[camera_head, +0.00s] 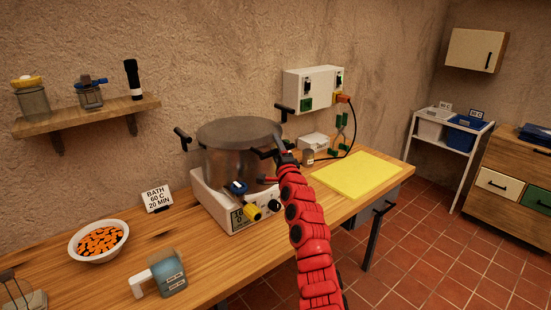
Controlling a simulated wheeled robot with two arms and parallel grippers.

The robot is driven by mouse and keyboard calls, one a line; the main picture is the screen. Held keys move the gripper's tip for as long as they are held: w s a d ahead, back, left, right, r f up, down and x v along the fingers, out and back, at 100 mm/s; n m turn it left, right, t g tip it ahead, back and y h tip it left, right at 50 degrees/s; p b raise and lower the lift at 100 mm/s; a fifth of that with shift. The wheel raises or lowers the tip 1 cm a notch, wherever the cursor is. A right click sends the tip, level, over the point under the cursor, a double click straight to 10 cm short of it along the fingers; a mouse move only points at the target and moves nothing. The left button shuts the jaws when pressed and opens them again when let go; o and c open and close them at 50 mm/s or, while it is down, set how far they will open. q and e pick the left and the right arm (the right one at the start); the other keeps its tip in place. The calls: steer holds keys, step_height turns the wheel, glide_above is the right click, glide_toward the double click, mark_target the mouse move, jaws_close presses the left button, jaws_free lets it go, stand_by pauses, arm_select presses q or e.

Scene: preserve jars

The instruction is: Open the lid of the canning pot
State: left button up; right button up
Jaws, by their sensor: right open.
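The canning pot (228,168) is a large metal pot on a white heater unit (230,207) on the wooden table. Its grey round lid (240,130) lies over the top and looks closed. My right arm reaches up from the bottom of the picture. My right gripper (268,153) is open at the right front of the pot, close to the lid's edge. Whether it touches the pot or lid I cannot tell. The arm's end hides part of the pot's right side. My left gripper is not in view.
A yellow board (358,175) lies right of the pot. A sign (157,198), a bowl of orange pieces (98,241) and a handled jug (168,274) stand on the left. A white wall box (314,88) hangs behind, with a cable. The table's front middle is clear.

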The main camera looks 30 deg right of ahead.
steer(key=shift+w+r, duration=0.1)
steer(key=shift+w, duration=0.1)
jaws_close()
stand_by(0.3)
stand_by(1.2)
